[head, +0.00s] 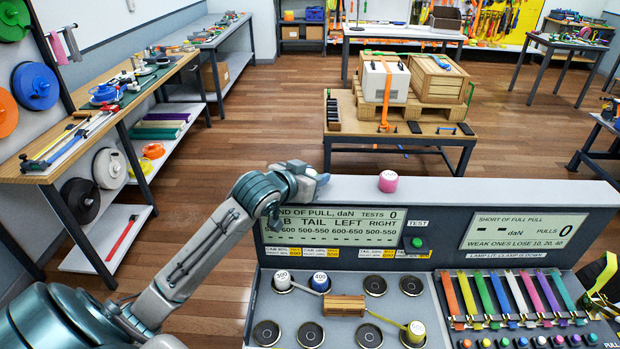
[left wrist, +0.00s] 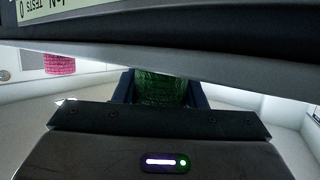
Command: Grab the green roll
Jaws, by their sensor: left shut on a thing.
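The green roll (left wrist: 160,88) shows in the left wrist view between the two dark fingers of my left gripper (left wrist: 159,98). The gripper is shut on it, one finger on each side. In the head view my left gripper (head: 318,178) is at the top edge of the grey test panel, and the green roll is hidden there behind my wrist. A pink roll (head: 388,181) stands on the panel's top to the right of the gripper; it also shows in the left wrist view (left wrist: 60,64), apart from the fingers. My right gripper is not in view.
The test panel (head: 440,235) has displays and a green button (head: 417,242). On its deck are round pads, weights, a small wooden crate (head: 344,306) and a row of coloured straps (head: 500,290). Beyond stands a table with boxes (head: 400,140). A workbench (head: 90,130) is at left.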

